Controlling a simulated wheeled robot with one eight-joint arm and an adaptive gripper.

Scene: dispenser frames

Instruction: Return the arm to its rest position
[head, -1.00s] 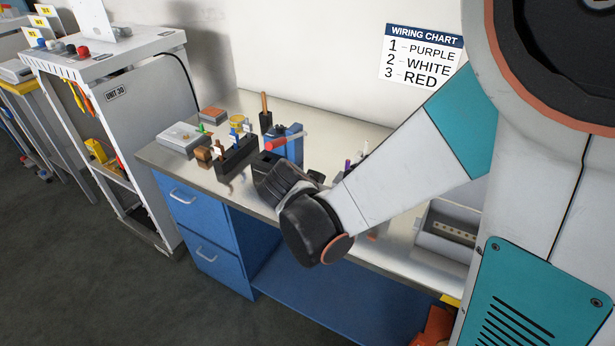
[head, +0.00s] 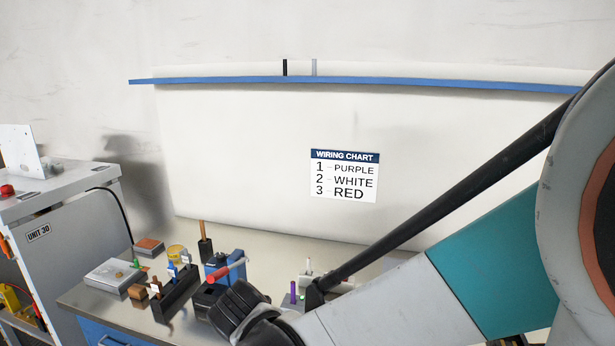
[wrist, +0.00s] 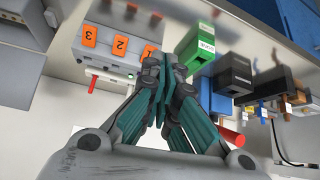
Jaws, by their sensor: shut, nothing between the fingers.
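My gripper (wrist: 163,85) is shut and empty in the wrist view, its teal fingers meeting at the tips. In the head view my arm reaches from the right down to the workbench (head: 95,312), with the dark wrist over its front part. The fingers cannot be made out there. In the wrist view a grey block (wrist: 108,68) with orange labels 3, 2 and 1 lies beyond the fingertips, and a green block (wrist: 196,46) is close to their right. A red rod (wrist: 230,135) shows low at the right of the fingers.
On the bench stand a blue tool with a red handle (head: 228,270), a dark rack (head: 177,293), a grey box (head: 115,275) and a purple peg (head: 293,291). A wiring chart (head: 344,176) hangs below a blue shelf (head: 400,84). The Unit 30 cabinet (head: 60,250) stands left.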

